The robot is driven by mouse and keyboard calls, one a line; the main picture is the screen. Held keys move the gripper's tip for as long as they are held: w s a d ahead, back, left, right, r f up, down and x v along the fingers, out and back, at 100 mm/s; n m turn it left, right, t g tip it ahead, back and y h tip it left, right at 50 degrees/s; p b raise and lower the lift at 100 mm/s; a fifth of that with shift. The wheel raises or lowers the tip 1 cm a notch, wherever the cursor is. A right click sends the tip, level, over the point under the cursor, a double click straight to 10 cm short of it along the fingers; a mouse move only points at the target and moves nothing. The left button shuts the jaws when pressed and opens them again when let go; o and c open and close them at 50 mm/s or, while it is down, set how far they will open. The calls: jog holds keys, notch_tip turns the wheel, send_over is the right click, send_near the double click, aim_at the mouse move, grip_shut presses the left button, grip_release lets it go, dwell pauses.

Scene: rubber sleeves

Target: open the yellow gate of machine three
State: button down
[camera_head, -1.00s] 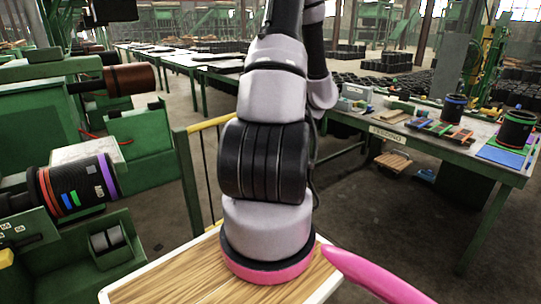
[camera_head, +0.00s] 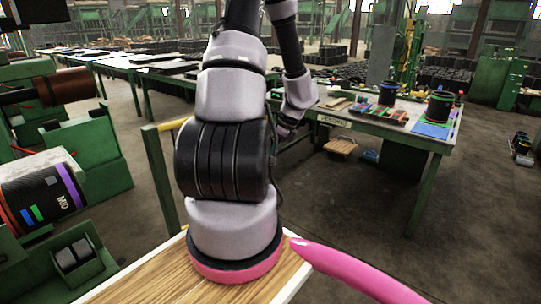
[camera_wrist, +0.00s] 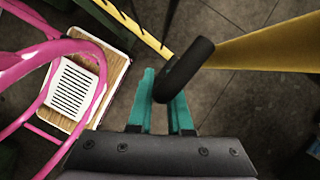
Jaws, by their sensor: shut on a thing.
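In the wrist view a yellow gate bar (camera_wrist: 262,46) comes in from the right, with a black cylindrical handle (camera_wrist: 184,68) at its end. My gripper (camera_wrist: 163,88) has teal fingers and is shut on the black handle, which stands tilted across the fingertips. In the head view my arm hides most of the gate; a short yellow rail (camera_head: 174,124) shows beside a green post (camera_head: 160,180). My gripper in the head view is mostly hidden behind the arm, so its fingers cannot be made out there.
Green machines with a black striped roll (camera_head: 42,200) stand close on the left. A green workbench (camera_head: 405,133) with sleeves and tools stands at the right. A yellow-black striped rail (camera_wrist: 140,28) runs near my base.

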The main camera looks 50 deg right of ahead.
jog(key=c, duration=0.8)
grip_release()
jog(key=shift+c, duration=0.2)
jog(key=shift+r, duration=0.15)
jog(key=v, duration=1)
jog(key=shift+r, duration=0.25)
jog(key=shift+s+d, duration=0.1)
